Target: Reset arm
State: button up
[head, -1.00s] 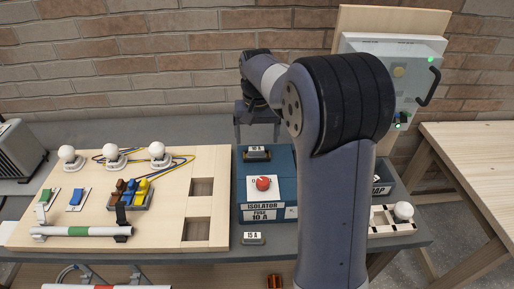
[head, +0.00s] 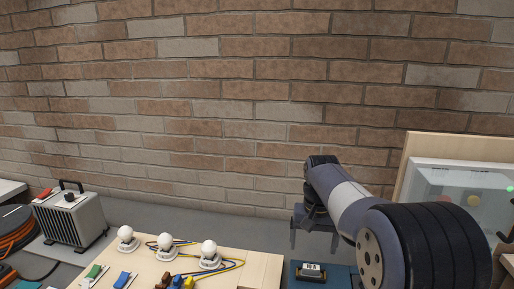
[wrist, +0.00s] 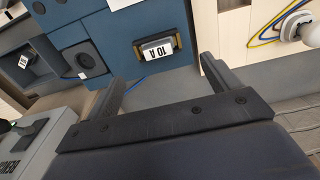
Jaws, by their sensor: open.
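My arm shows in the head view, bent over the right side of the bench. My gripper (head: 314,240) hangs at its end, behind the blue box (head: 340,277), with its two fingers apart. In the wrist view my gripper (wrist: 162,70) is open, with nothing between its fingers. The fuse marked 10 A (wrist: 158,48) sits on the blue box beyond the fingertips. It also shows in the head view (head: 311,270). I cannot tell the exact gap between the fingers and the box.
A wooden board (head: 245,268) with several white bulbs stands left of the blue box. A grey cased unit (head: 72,222) stands at the far left. A pale panel with a grey enclosure (head: 450,185) stands at the right. A brick wall closes the back.

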aim_at(312, 266)
jog(key=f, duration=0.3)
jog(key=f+p, duration=0.1)
jog(key=f, duration=0.5)
jog(key=shift+w+d+f, duration=0.1)
jog(key=shift+d, duration=0.15)
jog(key=shift+f, duration=0.1)
